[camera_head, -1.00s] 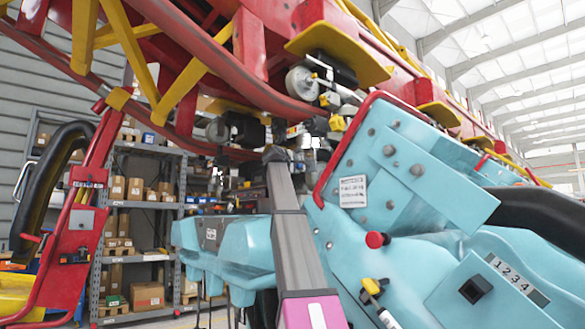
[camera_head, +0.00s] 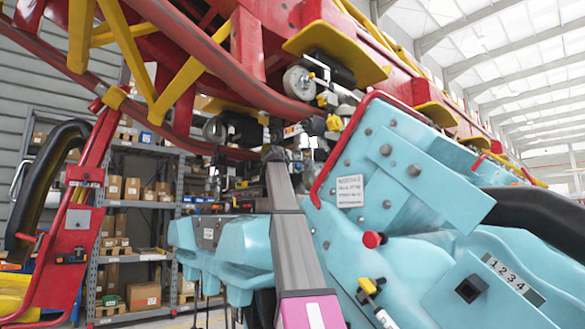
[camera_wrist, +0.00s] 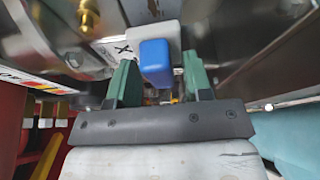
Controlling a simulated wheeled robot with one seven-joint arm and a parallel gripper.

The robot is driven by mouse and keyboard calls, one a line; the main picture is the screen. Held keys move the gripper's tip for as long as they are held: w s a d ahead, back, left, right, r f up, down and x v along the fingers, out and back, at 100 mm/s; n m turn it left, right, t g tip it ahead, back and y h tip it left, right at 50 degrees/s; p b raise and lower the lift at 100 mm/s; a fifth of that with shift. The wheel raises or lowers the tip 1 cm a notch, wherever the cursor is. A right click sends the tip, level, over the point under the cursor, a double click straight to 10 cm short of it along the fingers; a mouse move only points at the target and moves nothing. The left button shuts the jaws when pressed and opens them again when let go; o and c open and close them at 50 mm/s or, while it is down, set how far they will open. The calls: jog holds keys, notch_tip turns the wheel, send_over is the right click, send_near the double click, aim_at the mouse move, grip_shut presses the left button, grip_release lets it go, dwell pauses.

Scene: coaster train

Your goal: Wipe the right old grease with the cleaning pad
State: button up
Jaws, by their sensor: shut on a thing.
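In the wrist view my gripper (camera_wrist: 159,65) has two green fingers spread to either side of a blue and white block (camera_wrist: 155,62), which I take to be the cleaning pad. The fingers are shut on it, and it is close against or just short of the metal undercarriage; I cannot tell if it touches. In the head view my arm reaches up from the bottom centre, and its end is small among dark parts under the red track. I cannot make out either old grease patch in these frames.
Metal wheel parts and a brass fitting (camera_wrist: 87,15) crowd the wrist view's upper left. The turquoise coaster car (camera_head: 400,175) with a red bar fills the right of the head view. The red and yellow coaster structure (camera_head: 200,60) hangs overhead. Shelves with boxes (camera_head: 140,190) stand behind left.

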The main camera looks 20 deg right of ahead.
aim_at(302, 166)
jog(key=shift+w+d, duration=0.2)
jog(key=shift+d, duration=0.35)
jog(key=shift+s+d, duration=0.2)
jog(key=shift+s, duration=0.6)
jog(key=shift+s+d, duration=0.2)
jog(key=shift+s, duration=0.55)
jog(key=s, duration=0.1)
jog(key=s+d, duration=0.1)
jog(key=s, duration=0.1)
jog(key=shift+d, duration=0.2)
jog(key=shift+w, duration=0.15)
jog(key=shift+w+a, duration=0.35)
jog(key=shift+w, duration=0.65)
jog(key=shift+w+a, duration=0.35)
jog(key=shift+w, duration=0.6)
jog(key=shift+w+a, duration=0.35)
jog(key=shift+w, duration=0.65)
jog(key=shift+a, duration=0.15)
